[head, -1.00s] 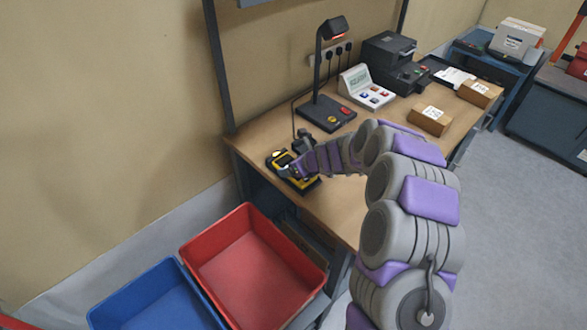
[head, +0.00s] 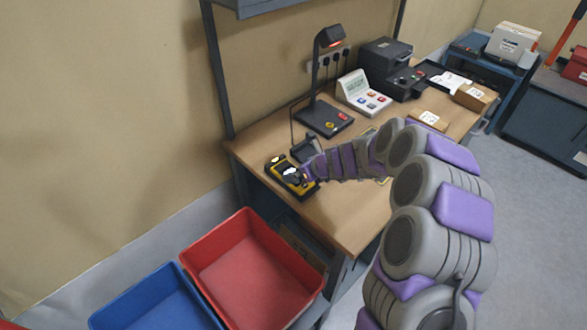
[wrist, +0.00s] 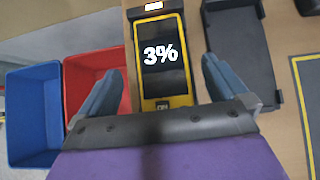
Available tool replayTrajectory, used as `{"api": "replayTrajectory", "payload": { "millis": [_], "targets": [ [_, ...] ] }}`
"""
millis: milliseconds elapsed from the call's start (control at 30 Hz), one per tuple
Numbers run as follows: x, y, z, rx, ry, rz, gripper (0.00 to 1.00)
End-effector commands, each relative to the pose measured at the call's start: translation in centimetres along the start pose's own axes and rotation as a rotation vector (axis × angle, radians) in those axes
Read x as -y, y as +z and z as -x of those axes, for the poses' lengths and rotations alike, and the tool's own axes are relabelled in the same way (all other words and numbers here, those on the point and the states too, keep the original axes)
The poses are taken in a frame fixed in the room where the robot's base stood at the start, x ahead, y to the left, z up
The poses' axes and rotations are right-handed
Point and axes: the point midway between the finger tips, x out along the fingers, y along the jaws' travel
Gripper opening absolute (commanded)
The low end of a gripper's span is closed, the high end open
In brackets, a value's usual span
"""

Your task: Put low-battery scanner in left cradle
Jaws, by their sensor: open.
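The yellow-and-black scanner (wrist: 162,85) shows "3%" on its dark screen in the wrist view. In the head view the scanner (head: 281,166) is at the near left corner of the bench. A second dark cradle (wrist: 237,45), empty, is to its right in the wrist view. My gripper (wrist: 162,66) is open, with one blue-grey finger on each side of the scanner and visible gaps. In the head view my gripper (head: 301,175) partly hides the scanner's lower end.
A red bin (head: 200,244) and a blue bin (head: 120,305) stand below the bench's near edge. A lamp stand (head: 325,118), a button console (head: 362,92), a black printer (head: 386,62) and cardboard boxes (head: 474,97) occupy the bench farther back.

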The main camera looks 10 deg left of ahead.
Motion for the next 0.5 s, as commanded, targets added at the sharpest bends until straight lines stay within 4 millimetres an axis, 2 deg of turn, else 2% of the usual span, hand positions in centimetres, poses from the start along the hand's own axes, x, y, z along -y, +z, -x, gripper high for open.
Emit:
{"api": "replayTrajectory", "payload": {
  "millis": [33,200,333,500],
  "targets": [
    [0.0,0.3,1.5,0.002,-0.001,-0.001,1.0],
    [0.1,0.2,4.4,0.001,-0.002,0.001,1.0],
    [0.0,0.1,5.7,-0.001,0.0,0.002,1.0],
    [0.0,0.1,6.4,-0.001,-0.001,0.002,1.0]
  ]
}}
